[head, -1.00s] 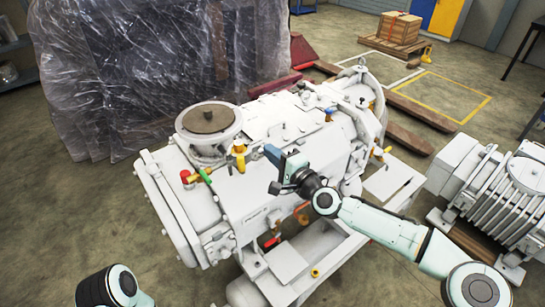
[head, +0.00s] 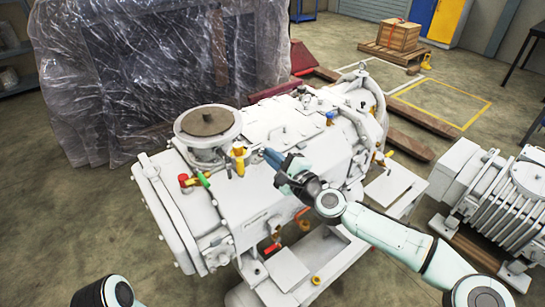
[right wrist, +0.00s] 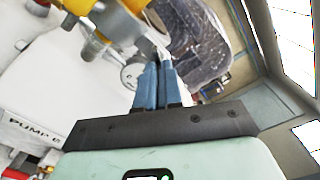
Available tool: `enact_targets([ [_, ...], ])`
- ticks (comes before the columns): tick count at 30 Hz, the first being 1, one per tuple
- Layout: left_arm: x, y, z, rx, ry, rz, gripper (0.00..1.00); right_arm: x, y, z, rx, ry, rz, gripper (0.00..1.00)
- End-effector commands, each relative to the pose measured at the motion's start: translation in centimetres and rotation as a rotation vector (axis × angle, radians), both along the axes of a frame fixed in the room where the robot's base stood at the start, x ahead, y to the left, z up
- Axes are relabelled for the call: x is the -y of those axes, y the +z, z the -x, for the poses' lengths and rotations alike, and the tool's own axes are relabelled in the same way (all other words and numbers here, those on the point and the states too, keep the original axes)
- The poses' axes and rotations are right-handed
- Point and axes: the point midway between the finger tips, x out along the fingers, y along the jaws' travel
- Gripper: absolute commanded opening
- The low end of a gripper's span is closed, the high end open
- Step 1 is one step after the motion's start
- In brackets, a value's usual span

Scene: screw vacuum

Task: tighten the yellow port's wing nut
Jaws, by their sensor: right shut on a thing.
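The yellow port (head: 238,160) stands upright on the white pump, just right of the round flange. It seems to be the yellow fitting (right wrist: 95,45) at the upper left of the right wrist view. My right gripper (head: 272,156) is to the right of the port in the head view, its blue fingers pointing left towards it. In the right wrist view the fingers (right wrist: 160,65) are close together, with a small light piece at their tips that I cannot identify. I cannot make out the wing nut clearly. My left gripper is out of view.
The white pump (head: 265,215) fills the middle. A red and green fitting (head: 196,181) sits left of the port, below the round flange (head: 207,124). A finned white machine (head: 515,195) stands at right. A plastic-wrapped load (head: 150,75) stands behind.

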Motion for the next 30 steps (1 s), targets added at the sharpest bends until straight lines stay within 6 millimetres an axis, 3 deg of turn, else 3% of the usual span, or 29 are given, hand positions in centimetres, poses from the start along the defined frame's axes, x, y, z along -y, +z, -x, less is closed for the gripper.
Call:
enact_targets([
  [6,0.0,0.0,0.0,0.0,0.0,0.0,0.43,0.0,-0.1,0.0,-0.001,0.0,0.002,0.0],
  [9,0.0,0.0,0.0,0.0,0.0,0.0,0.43,0.0,-0.1,0.0,-0.001,0.0,0.002,0.32],
  [22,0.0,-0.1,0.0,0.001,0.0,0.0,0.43,0.5,-0.1,0.6,0.0,-0.001,0.003,0.32],
  [30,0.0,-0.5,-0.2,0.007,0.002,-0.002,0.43,3.1,-0.2,4.0,-0.002,-0.004,0.004,0.32],
])
